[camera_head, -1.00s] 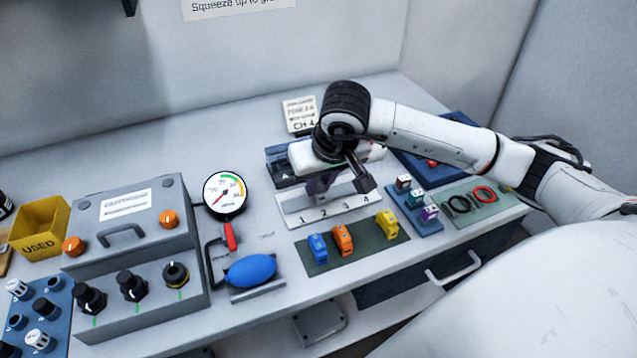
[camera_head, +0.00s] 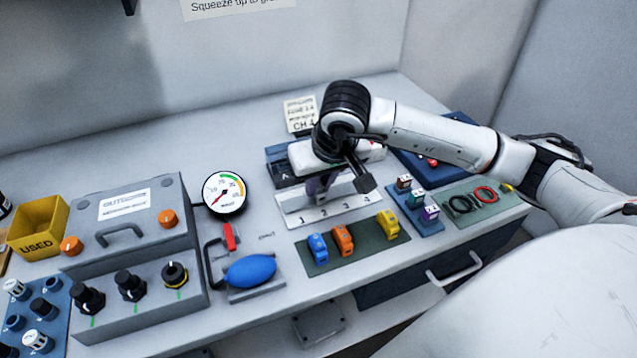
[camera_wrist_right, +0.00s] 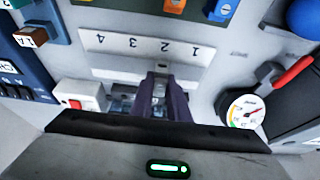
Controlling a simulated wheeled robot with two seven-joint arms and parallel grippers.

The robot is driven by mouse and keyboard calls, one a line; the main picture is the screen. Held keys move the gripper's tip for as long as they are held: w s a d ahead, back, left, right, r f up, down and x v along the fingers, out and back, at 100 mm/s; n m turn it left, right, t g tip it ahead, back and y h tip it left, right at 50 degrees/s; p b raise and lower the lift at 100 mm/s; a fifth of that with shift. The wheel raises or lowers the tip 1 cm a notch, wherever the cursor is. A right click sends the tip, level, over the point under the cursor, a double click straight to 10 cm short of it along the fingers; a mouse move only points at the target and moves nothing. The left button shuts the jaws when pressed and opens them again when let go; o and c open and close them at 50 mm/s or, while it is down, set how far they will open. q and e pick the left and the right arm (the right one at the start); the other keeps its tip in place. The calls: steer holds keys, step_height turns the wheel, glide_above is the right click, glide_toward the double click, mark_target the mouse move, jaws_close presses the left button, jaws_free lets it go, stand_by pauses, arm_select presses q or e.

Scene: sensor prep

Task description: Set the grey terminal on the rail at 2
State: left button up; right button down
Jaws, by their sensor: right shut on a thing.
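The white rail (camera_head: 350,207) marked 1 to 4 stands in the middle of the bench in the head view. It also shows upside down in the wrist view (camera_wrist_right: 110,60). My right gripper (camera_head: 318,192) points down at the rail, behind the numbered face near 2. In the wrist view its dark fingers (camera_wrist_right: 160,75) reach the rail's edge, close to 2 and 3. They are shut on a small grey piece, the grey terminal, mostly hidden between the fingers. Whether it touches the rail I cannot tell. My left gripper is out of view.
A green mat (camera_head: 367,247) before the rail holds blue (camera_head: 317,247), orange (camera_head: 343,240) and yellow (camera_head: 387,223) terminals, with a gap between orange and yellow. A gauge (camera_head: 225,192) and blue bulb (camera_head: 250,271) stand left. A blue tray (camera_head: 427,222) stands right.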

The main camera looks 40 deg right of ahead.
steer(key=shift+f, duration=0.1)
stand_by(0.4)
steer(key=c, duration=1.6)
jaws_free()
steer(key=shift+r+p, duration=2)
steer(key=shift+r, duration=1.55)
